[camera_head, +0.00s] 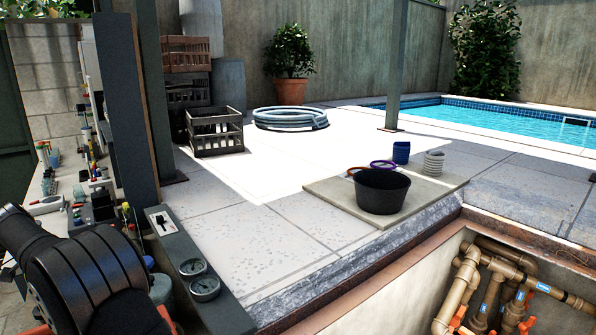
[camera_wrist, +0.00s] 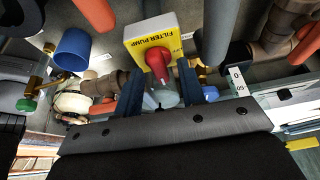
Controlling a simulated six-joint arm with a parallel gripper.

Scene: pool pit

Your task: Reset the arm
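My gripper (camera_wrist: 160,72) shows in the wrist view with its two dark fingers spread apart. Between and beyond the fingertips is a red knob (camera_wrist: 157,60) on a yellow "FILTER PUMP" sign box (camera_wrist: 150,37). Gaps show on both sides of the knob, so I see no grip on it. In the head view my black arm fills the lower left corner, and my gripper is not visible there.
A panel with gauges (camera_head: 205,288) stands close to my arm, beside a cluttered bench (camera_head: 48,220). A black tub (camera_head: 382,190) sits on a slab near the pit of pipes (camera_head: 468,275). Crates (camera_head: 215,132) stand behind. The middle paving is clear.

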